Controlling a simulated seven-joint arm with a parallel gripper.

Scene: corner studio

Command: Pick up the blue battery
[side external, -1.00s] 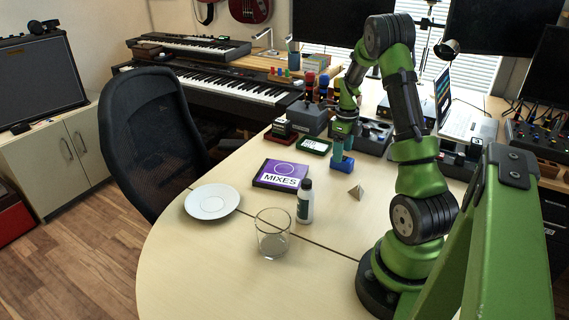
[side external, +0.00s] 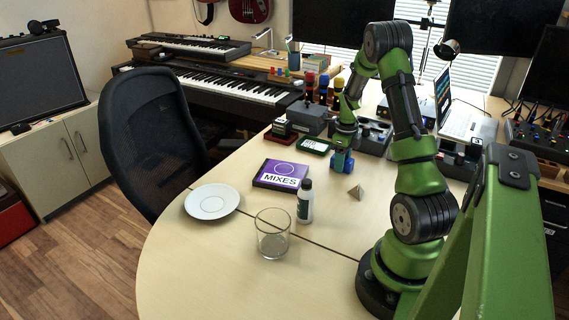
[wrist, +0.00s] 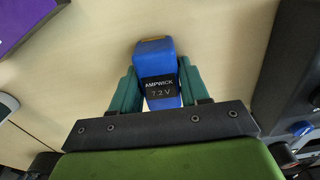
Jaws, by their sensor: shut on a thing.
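The blue battery (side external: 348,166) is at the back middle of the desk, right of the purple MIXES box. In the wrist view the battery (wrist: 155,52) shows a dark label reading AMPWICK 7.2 V and a yellow-orange patch at its far end. My gripper (side external: 342,158) is down at the battery, with its teal fingers on either side. In the wrist view my gripper (wrist: 157,70) is shut on it. The fingers partly hide the battery in the side view, and I cannot tell whether it is clear of the desk.
Dark equipment (side external: 372,140) stands close behind the battery. The desk's front is clear.

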